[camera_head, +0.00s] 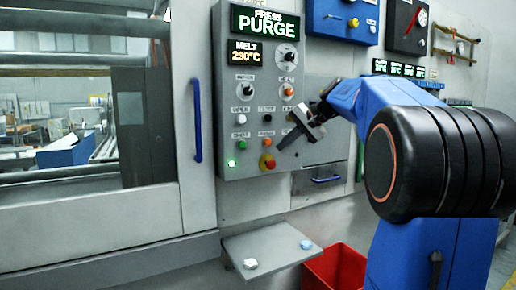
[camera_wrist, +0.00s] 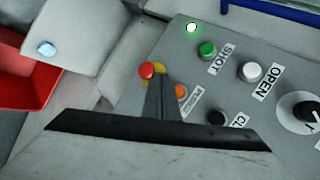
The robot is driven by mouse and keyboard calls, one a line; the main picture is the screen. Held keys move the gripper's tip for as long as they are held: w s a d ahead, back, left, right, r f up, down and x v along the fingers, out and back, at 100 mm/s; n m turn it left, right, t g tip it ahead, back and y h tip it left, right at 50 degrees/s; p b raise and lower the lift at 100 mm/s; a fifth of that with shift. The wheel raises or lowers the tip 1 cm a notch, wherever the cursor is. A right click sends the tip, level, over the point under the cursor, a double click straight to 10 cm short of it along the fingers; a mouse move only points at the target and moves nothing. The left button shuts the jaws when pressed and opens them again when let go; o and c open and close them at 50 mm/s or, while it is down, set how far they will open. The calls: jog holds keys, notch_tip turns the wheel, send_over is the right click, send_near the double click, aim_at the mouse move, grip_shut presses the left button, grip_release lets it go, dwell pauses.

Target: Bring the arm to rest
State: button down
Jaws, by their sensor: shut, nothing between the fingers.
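My gripper (camera_head: 283,143) is shut and empty, in front of the lower right part of the press control panel (camera_head: 226,105). In the head view its fingertips point down and left, close to the red emergency button (camera_head: 267,161). In the wrist view the closed fingers (camera_wrist: 160,78) stand in front of the panel, beside the red button (camera_wrist: 147,70) on its yellow base. I cannot tell whether the fingertips touch the panel. The panel display reads PURGE, with MELT 230°C below it.
A grey shelf (camera_head: 270,246) with a white piece (camera_head: 250,264) and a light blue piece (camera_head: 306,244) juts out below the panel. A red bin (camera_head: 345,268) stands beside it. A blue door handle (camera_head: 197,120) is left of the panel. A green lamp (camera_head: 231,163) is lit.

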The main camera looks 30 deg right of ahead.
jog(key=s+a+f+n+g+h, duration=0.2)
jog(key=s+a+f+n+g, duration=0.15)
jog(key=s+a+f, duration=1.1)
jog(key=s+a+f+n+h, duration=0.1)
jog(key=s+a+f+n, duration=0.1)
jog(key=s+f, duration=0.6)
jog(key=s+a+f+n+h, duration=0.1)
jog(key=s+a+f+n, duration=0.1)
jog(key=s+f+n, duration=0.3)
jog(key=s+f, duration=0.4)
jog(key=s, duration=0.6)
jog(key=shift+a+f, duration=0.3)
jog(key=shift+a, duration=0.05)
jog(key=shift+s+g, duration=0.1)
jog(key=shift+g, duration=0.15)
